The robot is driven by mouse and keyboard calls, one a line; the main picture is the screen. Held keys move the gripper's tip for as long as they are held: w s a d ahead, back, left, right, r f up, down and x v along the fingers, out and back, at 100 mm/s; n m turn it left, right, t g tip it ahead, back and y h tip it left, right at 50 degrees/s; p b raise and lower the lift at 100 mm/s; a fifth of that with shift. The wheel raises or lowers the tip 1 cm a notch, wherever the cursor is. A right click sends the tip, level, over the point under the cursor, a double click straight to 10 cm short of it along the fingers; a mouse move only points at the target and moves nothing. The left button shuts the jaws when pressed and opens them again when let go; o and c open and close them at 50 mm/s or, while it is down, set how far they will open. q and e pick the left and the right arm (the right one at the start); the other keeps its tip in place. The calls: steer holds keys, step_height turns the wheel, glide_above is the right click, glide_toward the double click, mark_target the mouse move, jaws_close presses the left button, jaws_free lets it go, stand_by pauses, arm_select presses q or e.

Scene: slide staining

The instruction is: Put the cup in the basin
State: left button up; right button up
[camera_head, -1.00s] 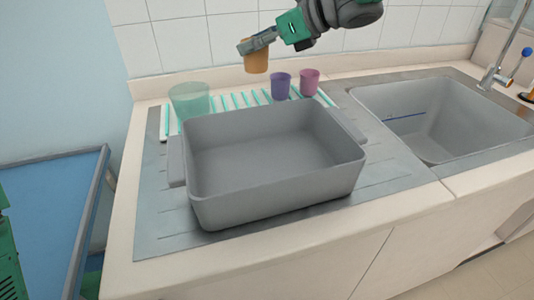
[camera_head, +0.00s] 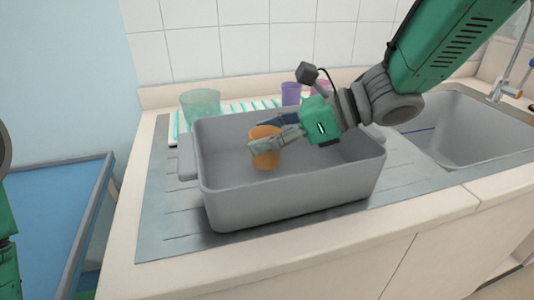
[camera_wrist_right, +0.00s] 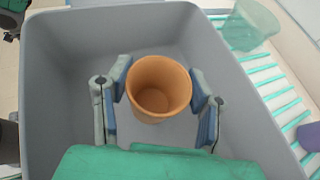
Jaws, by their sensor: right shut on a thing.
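The orange cup (camera_head: 265,155) is upright inside the grey basin (camera_head: 290,208), toward its middle-left in the head view. My right gripper (camera_head: 264,137) is shut on the cup. In the right wrist view the gripper fingers (camera_wrist_right: 158,100) hold the cup (camera_wrist_right: 159,88) from both sides, above or at the basin's floor (camera_wrist_right: 75,75). I cannot tell whether the cup's base touches the floor. The left gripper is not in view; only a bit of my left arm shows at the left edge.
A teal translucent cup (camera_head: 200,104), a purple cup (camera_head: 291,94) and a partly hidden pink cup (camera_head: 320,89) stand on the striped drying mat (camera_head: 240,106) behind the basin. A sink (camera_head: 452,135) with a tap (camera_head: 505,75) is at right.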

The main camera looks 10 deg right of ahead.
steer(key=f, duration=0.2)
steer(key=shift+a+f+b, duration=0.3)
steer(key=shift+a+f, duration=0.05)
steer(key=shift+a, duration=0.05)
steer(key=shift+f, duration=0.3)
steer(key=shift+d, duration=0.3)
steer(key=shift+d+f, duration=0.1)
steer(key=shift+d, duration=0.2)
steer(key=o, duration=0.8)
steer(key=shift+a, duration=0.45)
steer(key=shift+r, duration=0.35)
arm_select(q)
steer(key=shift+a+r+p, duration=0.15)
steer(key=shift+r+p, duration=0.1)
steer(key=shift+p, duration=0.4)
arm_select(e)
steer(key=v, duration=1.2)
steer(key=shift+f, duration=0.2)
steer(key=shift+d, duration=0.3)
